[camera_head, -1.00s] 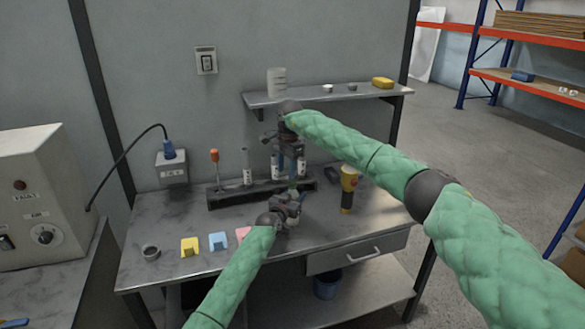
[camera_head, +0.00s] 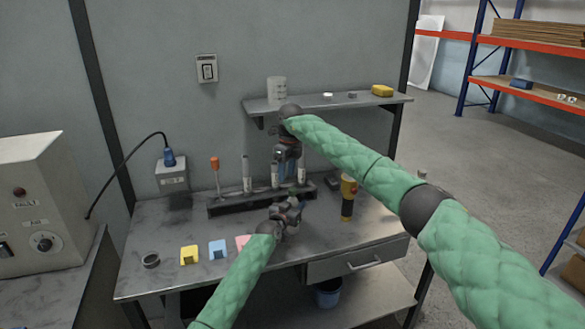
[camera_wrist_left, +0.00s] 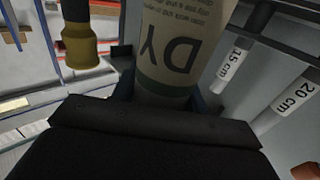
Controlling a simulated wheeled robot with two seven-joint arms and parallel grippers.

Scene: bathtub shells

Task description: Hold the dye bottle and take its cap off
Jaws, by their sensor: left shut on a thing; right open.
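The dye bottle shows in the left wrist view (camera_wrist_left: 185,45) as a pale labelled body with the letters "DY" and a green band. My left gripper (camera_head: 292,210) is shut on it just above the bench, in front of the rack. In the head view the grippers hide most of the bottle, and its cap cannot be made out in either view. My right gripper (camera_head: 287,172) is open, pointing down above the left gripper. I cannot tell whether it touches the bottle.
A dark rack (camera_head: 228,207) with upright tubes and an orange-topped tool stands close behind. A yellow-and-black flashlight (camera_head: 348,196) stands to the right. Yellow (camera_head: 189,255) and blue (camera_head: 218,249) blocks and a dark ring (camera_head: 150,260) lie front left. A shelf (camera_head: 360,99) hangs above.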

